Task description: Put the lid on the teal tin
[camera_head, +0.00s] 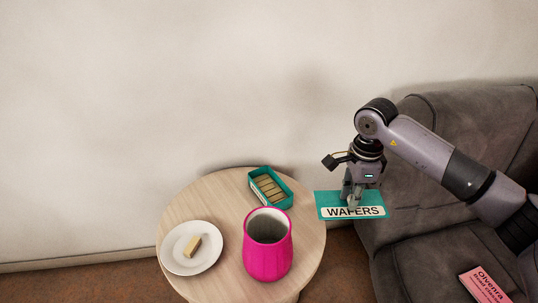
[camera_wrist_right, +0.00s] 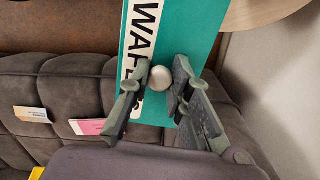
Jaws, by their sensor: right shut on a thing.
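The open teal tin (camera_head: 271,188) stands on the round table with several wafers in it. Its teal lid (camera_head: 330,198), with a white WAFERS label, is in my right gripper (camera_head: 351,197), to the right of the tin and beyond the table's edge. In the right wrist view my right gripper (camera_wrist_right: 158,88) is shut on the lid's round silver knob, with the lid (camera_wrist_right: 185,30) beyond the fingers. My left gripper is not in view.
A pink ribbed vase (camera_head: 267,258) stands in front of the tin. A white plate (camera_head: 172,250) with one wafer (camera_head: 192,246) is at the table's left. A grey sofa (camera_head: 425,240) with a pink book (camera_head: 484,286) is at the right. The wall is behind the table (camera_head: 190,208).

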